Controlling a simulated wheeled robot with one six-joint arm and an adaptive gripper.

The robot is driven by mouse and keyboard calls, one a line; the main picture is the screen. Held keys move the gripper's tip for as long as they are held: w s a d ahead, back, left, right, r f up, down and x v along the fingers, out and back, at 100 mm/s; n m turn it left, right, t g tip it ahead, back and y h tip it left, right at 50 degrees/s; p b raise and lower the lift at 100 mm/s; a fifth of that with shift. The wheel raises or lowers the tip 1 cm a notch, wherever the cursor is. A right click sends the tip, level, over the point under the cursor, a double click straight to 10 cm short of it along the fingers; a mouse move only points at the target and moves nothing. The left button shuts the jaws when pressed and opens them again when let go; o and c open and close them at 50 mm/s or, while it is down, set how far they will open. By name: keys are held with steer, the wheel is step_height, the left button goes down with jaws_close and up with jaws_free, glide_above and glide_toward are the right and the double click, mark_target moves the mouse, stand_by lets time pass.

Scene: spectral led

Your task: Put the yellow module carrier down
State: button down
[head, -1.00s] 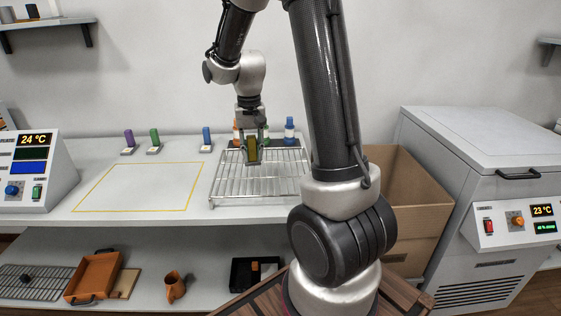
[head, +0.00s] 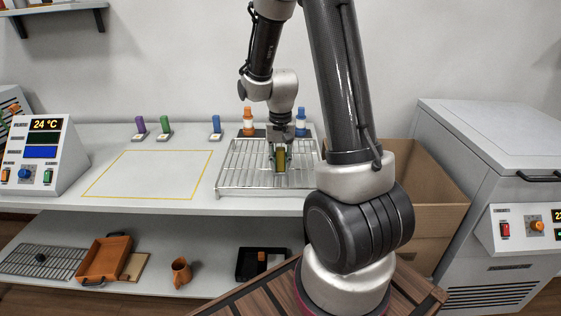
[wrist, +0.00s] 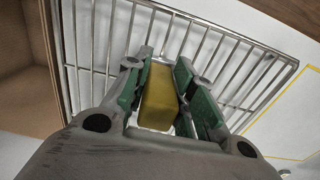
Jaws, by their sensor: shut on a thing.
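The yellow module carrier (wrist: 159,97) is a yellow block between the green-padded fingers of my gripper (wrist: 160,88) in the wrist view. In the head view, the carrier (head: 280,160) is upright and my gripper (head: 280,152) is shut on it from above. It is over the wire rack (head: 234,167), right of the rack's middle. I cannot tell whether its lower end touches the bars. The rack's bars (wrist: 220,47) also show beyond the carrier in the wrist view.
A yellow-outlined area (head: 150,175) on the bench is empty. Purple (head: 140,125), green (head: 164,125) and blue (head: 216,124) modules stand behind. Orange (head: 248,119) and blue-white (head: 300,121) items stand behind the rack. A cardboard box (head: 435,180) is at right.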

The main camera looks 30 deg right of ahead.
steer(key=shift+f, duration=0.15)
steer(key=c, duration=1.2)
jaws_free()
step_height(320, 180, up, 12)
steer(key=s+a+r+n+t, duration=0.2)
steer(key=s+r, duration=0.3)
steer(key=s, duration=0.4)
steer(key=s+a+r+n+t, duration=0.2)
steer(key=s+a+r+n, duration=0.1)
steer(key=s, duration=0.7)
step_height(320, 180, up, 2)
steer(key=shift+a+r+n, duration=0.1)
steer(key=shift+a+n, duration=0.05)
steer(key=shift+n, duration=0.75)
